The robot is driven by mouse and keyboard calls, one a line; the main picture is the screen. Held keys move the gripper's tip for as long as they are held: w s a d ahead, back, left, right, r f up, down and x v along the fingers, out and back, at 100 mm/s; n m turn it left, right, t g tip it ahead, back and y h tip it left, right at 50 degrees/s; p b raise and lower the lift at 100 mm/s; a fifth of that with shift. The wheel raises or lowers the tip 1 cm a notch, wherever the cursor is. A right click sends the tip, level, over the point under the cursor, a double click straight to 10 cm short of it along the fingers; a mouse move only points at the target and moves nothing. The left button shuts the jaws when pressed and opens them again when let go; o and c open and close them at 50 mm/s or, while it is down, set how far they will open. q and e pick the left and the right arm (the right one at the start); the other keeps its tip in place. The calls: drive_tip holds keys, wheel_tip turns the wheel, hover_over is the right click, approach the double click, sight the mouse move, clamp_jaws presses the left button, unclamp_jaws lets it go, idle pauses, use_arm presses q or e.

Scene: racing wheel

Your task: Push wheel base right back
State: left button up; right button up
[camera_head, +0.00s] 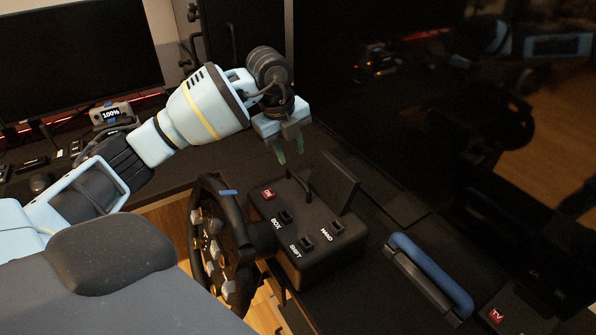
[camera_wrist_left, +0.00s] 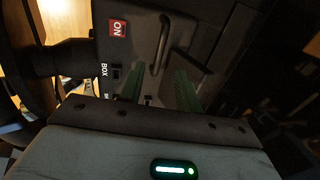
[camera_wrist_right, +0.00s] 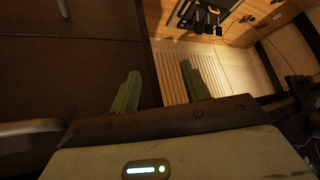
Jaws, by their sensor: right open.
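The wheel base (camera_head: 296,243) is a black box with a red ON button and BOX, SHIFT and HAND labels, on the dark desk. The steering wheel (camera_head: 220,240) is on its left side. A thin black loop (camera_head: 300,182) and an upright flap (camera_head: 337,180) rise from its far part. My left gripper (camera_head: 289,150) is open and empty, above the far edge of the base; in the left wrist view its fingers (camera_wrist_left: 158,80) point toward the loop and top. Contact cannot be told. My right gripper (camera_wrist_right: 171,76) is open and empty, seen only in its wrist view.
A dark glossy screen (camera_head: 430,110) stands behind the base. A blue-topped handle (camera_head: 432,272) and a box with a red TV button (camera_head: 515,318) lie to the right. A monitor (camera_head: 75,50) stands at the left. Pedals (camera_wrist_right: 205,18) show in the right wrist view.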

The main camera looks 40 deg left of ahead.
sight(297, 177)
use_arm(q)
drive_tip(key=f, duration=0.2)
drive_tip(key=w+f, duration=0.1)
drive_tip(key=f, duration=0.4)
drive_tip(key=shift+w+d+f, duration=0.2)
drive_tip(key=shift+d+f, duration=0.05)
drive_tip(key=shift+d, duration=0.1)
clamp_jaws()
